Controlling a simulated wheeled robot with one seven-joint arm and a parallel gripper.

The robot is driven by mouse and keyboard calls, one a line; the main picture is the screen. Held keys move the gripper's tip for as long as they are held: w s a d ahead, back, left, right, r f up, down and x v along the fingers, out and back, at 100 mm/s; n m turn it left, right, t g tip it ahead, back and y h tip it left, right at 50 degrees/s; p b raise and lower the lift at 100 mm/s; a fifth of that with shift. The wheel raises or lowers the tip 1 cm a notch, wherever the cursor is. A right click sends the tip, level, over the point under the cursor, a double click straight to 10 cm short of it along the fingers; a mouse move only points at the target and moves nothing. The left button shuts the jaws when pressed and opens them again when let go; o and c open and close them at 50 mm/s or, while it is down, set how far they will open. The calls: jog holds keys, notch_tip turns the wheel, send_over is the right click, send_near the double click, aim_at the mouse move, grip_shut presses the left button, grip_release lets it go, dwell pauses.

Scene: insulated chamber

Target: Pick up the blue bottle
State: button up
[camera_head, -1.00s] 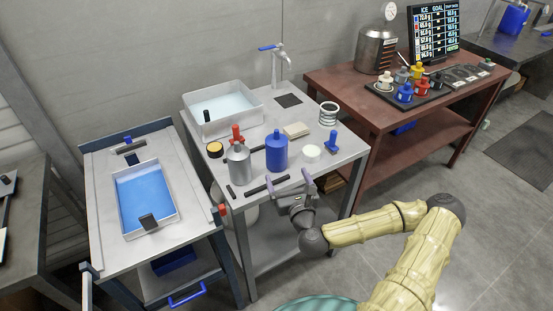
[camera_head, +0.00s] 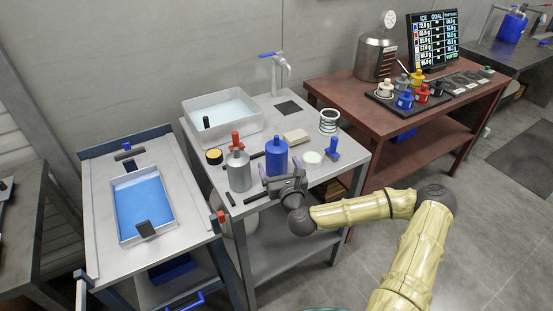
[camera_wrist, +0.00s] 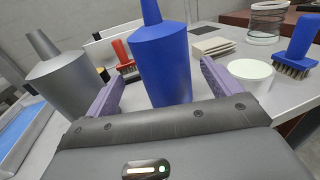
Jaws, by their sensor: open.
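The blue bottle (camera_head: 276,157) stands upright on the grey table (camera_head: 252,199), between a grey bottle and a white round piece. My gripper (camera_head: 283,176) is open at the table's front side, just in front of the blue bottle. In the wrist view the blue bottle (camera_wrist: 163,65) rises between the two purple fingers of my gripper (camera_wrist: 158,86).
The grey bottle (camera_head: 239,173) stands close on the left, with a red-handled brush (camera_head: 236,141) behind it. The white round piece (camera_head: 313,158) and a blue-handled brush (camera_head: 333,150) are on the right. A water basin (camera_head: 222,116) and tap (camera_head: 279,75) are at the back.

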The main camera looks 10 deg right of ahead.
jog(key=shift+w+p, duration=0.5)
jog(key=shift+w, duration=2.15)
jog(key=shift+r, duration=0.1)
jog(key=c, duration=1.4)
jog(key=shift+o, duration=0.2)
notch_tip(320, 180, up, 10)
